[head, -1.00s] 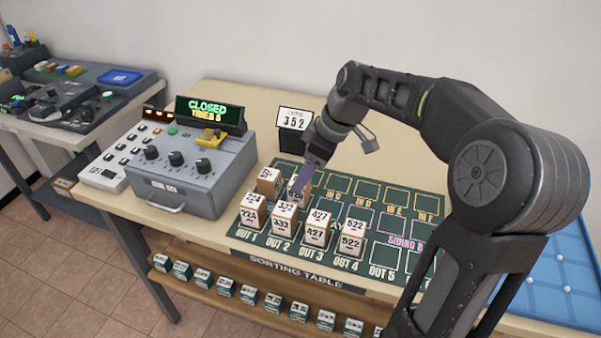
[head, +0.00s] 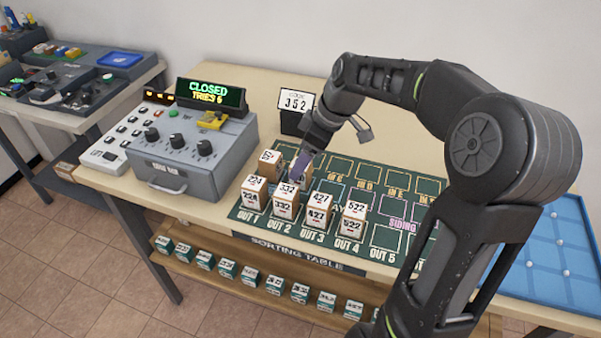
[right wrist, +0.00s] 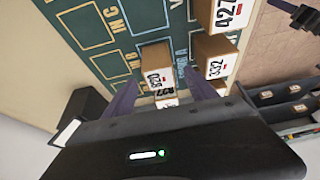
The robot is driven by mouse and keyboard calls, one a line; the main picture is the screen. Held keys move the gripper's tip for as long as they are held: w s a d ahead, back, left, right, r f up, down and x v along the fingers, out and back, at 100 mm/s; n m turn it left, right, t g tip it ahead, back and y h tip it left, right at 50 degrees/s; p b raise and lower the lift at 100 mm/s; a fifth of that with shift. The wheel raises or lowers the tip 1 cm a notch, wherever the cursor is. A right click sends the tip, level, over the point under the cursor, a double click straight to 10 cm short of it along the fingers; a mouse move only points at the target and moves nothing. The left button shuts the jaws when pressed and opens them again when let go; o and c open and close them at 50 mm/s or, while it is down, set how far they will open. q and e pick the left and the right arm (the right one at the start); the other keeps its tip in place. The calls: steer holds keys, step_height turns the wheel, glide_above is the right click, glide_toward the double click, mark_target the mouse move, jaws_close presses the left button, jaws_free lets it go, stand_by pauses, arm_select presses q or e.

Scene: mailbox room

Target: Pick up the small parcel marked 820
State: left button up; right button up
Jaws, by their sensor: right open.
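A small brown parcel with a white label (right wrist: 156,66) shows in the right wrist view between my gripper's fingers; its label seems to read 820. In the head view this parcel (head: 298,181) stands upright in the back row of parcels on the green sorting mat, mostly hidden behind my gripper. My right gripper (head: 303,163) points down over it. In the right wrist view its fingers (right wrist: 160,84) are spread on either side of the parcel, apart from it, with nothing held. My left gripper is not in view.
Parcels marked 332 (head: 286,197), 224 (head: 254,193), 427 (head: 319,209) and 522 (head: 353,220) stand close in front. Another parcel (head: 270,164) stands just left. A grey control box (head: 185,165) is further left. A number sign (head: 297,101) stands behind.

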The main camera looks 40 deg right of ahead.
steer(key=x, duration=0.5)
steer(key=shift+f+p, duration=0.15)
steer(key=shift+p, duration=0.2)
jaws_close()
stand_by(0.8)
